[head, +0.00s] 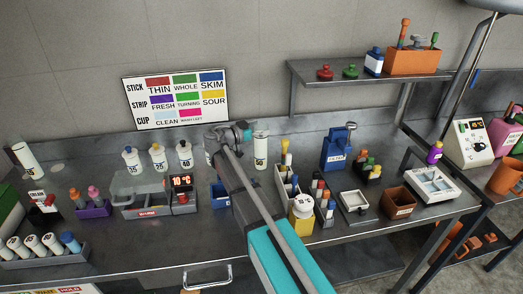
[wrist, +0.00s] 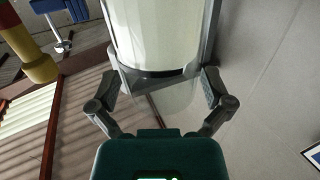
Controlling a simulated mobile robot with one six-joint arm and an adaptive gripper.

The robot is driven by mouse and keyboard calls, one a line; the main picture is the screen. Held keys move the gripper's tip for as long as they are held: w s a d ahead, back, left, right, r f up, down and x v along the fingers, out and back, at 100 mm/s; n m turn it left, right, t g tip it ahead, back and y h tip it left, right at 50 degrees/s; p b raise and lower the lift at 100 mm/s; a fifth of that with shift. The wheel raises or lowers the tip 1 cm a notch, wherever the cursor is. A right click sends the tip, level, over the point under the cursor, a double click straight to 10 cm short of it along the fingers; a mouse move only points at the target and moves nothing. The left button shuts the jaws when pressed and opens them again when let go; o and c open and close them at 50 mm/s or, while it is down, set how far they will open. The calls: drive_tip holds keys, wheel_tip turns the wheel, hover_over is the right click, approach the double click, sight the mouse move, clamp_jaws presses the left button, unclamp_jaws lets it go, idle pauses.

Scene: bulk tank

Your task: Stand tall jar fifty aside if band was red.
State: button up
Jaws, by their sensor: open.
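In the wrist view a tall pale jar (wrist: 155,32) with a dark ring at its near end lies between the open fingers of my gripper (wrist: 162,55). In the head view my gripper (head: 230,134) is at the back of the bench. A white jar (head: 209,146) shows partly behind it on the left. Another tall white jar (head: 260,151) stands upright just to its right; its number is too small to read surely. I cannot tell which one is between the fingers. No red band shows clearly on either.
A colour chart (head: 175,98) leans at the back.

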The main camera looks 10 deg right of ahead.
idle(0.3)
drive_tip(key=c, duration=1.2)
drive_tip(key=shift+o, duration=0.2)
drive_tip(key=shift+r+p, duration=0.55)
drive_tip(key=shift+p, duration=0.05)
drive_tip(key=s+a+r+p, duration=0.4)
drive_tip(key=s+r+p, duration=0.7)
drive_tip(key=s, duration=0.2)
drive_tip(key=shift+a+r+p, duration=0.15)
drive_tip(key=shift+r+p, duration=0.2)
drive_tip(key=shift+r, duration=0.05)
idle(0.9)
drive_tip(key=shift+s, duration=0.1)
idle(0.9)
